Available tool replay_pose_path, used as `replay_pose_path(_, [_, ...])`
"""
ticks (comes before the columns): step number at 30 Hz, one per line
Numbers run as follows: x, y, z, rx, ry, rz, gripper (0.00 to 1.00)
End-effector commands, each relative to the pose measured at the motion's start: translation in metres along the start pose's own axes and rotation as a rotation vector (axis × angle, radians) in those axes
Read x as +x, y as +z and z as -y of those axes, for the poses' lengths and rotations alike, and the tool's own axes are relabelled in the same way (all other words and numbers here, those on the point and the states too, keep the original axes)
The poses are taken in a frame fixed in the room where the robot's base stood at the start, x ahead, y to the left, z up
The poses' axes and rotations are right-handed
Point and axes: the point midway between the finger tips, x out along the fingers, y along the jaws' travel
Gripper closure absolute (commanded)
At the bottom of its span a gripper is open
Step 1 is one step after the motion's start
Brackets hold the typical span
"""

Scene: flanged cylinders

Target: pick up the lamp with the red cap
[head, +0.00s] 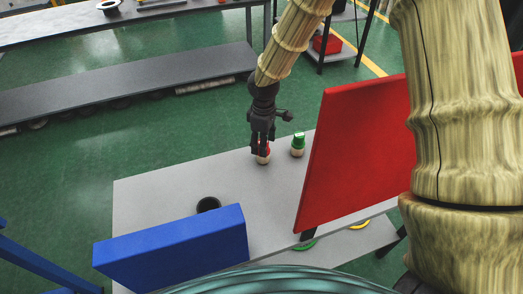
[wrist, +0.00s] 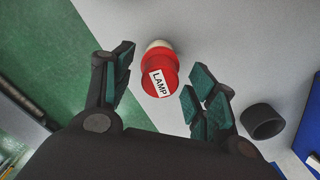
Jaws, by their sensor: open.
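The lamp with the red cap (wrist: 159,75) stands on the grey table, with a white "LAMP" label on its cap and a pale base. In the wrist view it lies between and just beyond the open fingers of my gripper (wrist: 160,92), and neither finger visibly touches it. In the head view my gripper (head: 262,147) is directly above the lamp (head: 263,157) and hides part of its red cap.
The grey table (head: 150,205) has a blue panel (head: 172,247) at its front and a tall red panel (head: 355,150) at right. A black ring-shaped piece (head: 208,204) sits behind the blue panel; it also shows in the wrist view (wrist: 263,121). The table's left part is clear.

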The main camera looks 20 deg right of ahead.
Motion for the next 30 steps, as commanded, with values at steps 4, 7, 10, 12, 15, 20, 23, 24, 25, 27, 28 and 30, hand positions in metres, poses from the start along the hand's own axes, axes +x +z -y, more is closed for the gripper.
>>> replay_pose_path(4, [0.0075,0.0,0.0002,-0.001,0.0,0.0,0.43])
replay_pose_path(7, [0.009,-0.0001,0.0001,-0.001,0.0,0.0,0.43])
replay_pose_path(10, [0.0091,-0.0002,0.0002,-0.001,0.0,0.0,0.43])
replay_pose_path(12, [0.0091,-0.0002,0.0002,-0.001,0.0,0.0,0.43])
replay_pose_path(15, [0.009,-0.0002,0.0002,-0.001,0.0,0.0,0.61])
replay_pose_path(20, [0.0089,-0.0002,0.0003,-0.001,0.0,0.0,0.9])
replay_pose_path(23, [0.0087,-0.0003,0.0002,-0.001,0.0,-0.001,0.95])
replay_pose_path(24, [0.0087,-0.0003,0.0002,-0.001,0.0,-0.001,0.95])
replay_pose_path(25, [0.0087,-0.0003,0.0002,-0.001,0.0,-0.001,0.95])
replay_pose_path(27, [0.0087,-0.0002,0.0002,-0.001,0.0,-0.001,0.95])
replay_pose_path(28, [0.0086,-0.0002,0.0002,-0.001,0.0,-0.001,0.95])
replay_pose_path(30, [0.0078,-0.0003,0.0001,0.0,0.001,-0.001,0.95])
